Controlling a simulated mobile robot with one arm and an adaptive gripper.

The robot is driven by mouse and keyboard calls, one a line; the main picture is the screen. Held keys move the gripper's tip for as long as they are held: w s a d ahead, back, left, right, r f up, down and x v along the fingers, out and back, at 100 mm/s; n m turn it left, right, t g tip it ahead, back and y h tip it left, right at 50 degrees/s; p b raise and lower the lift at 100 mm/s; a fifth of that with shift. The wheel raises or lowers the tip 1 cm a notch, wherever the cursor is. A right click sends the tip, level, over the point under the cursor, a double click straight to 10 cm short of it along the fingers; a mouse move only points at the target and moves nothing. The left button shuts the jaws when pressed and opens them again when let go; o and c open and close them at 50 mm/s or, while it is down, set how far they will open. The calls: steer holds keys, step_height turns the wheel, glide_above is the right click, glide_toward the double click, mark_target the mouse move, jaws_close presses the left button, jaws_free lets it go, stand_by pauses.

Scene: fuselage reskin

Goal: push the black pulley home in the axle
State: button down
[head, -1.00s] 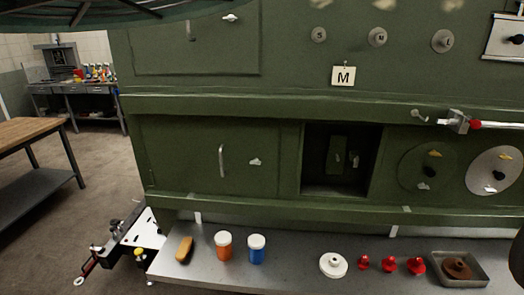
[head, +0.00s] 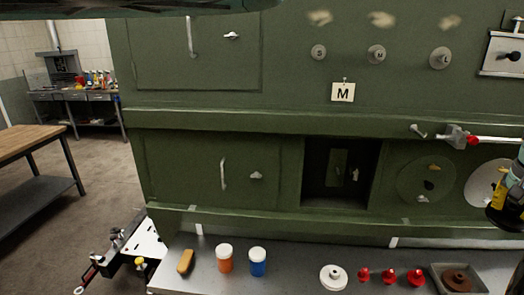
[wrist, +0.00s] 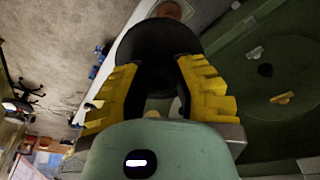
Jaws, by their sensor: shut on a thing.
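The black pulley (wrist: 158,42) is a dark round disc held between the yellow fingers of my gripper (wrist: 160,72) in the wrist view. My gripper is shut on it, and the fingers hide part of its hub. In the head view my gripper (head: 510,195) is at the right edge, partly cut off, with the black disc low on it. It is in front of the green panel, above the right end of the bench. I cannot tell which part is the axle.
A grey bench (head: 300,275) carries a white flanged part (head: 333,277), several red knobs (head: 389,277), orange and blue jars and a tray (head: 440,280) with a brown part. An open dark bay (head: 320,185) is in the panel. A red-tipped rod (head: 473,140) sticks out at right.

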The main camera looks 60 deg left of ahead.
steer(key=shift+w+a+f+t+p, duration=0.15)
steer(key=shift+w+a+f+t, duration=0.05)
steer(key=shift+a, duration=0.45)
steer(key=shift+w+a+f+t+p, duration=0.15)
steer(key=shift+a+f+t, duration=0.05)
steer(key=shift+a, duration=0.45)
steer(key=shift+w+a+f+n, duration=0.25)
steer(key=shift+f+n, duration=0.05)
steer(key=shift+f, duration=0.05)
steer(key=shift+w+a+f+n+t+y+p, duration=0.15)
steer(key=shift+w+a+f+t+p, duration=0.15)
steer(key=shift+a, duration=0.35)
steer(key=shift+w+a+f+n+t+y+p, duration=0.15)
steer(key=shift+a+f+t+p, duration=0.1)
steer(key=shift+a+f+t, duration=0.25)
steer(key=shift+w+a+f+n+t+y+p, duration=0.15)
steer(key=shift+w+a+t+p, duration=0.15)
steer(key=shift+a, duration=0.45)
steer(key=s+a+f+n+t+y+p, duration=0.1)
steer(key=a+f+n+t+y+p, duration=0.1)
steer(key=a, duration=0.6)
step_height(320, 180, down, 2)
steer(key=shift+s+f+t+p, duration=0.1)
steer(key=shift+s+t+p, duration=0.1)
steer(key=shift+t+p, duration=0.45)
steer(key=shift+t+y, duration=0.25)
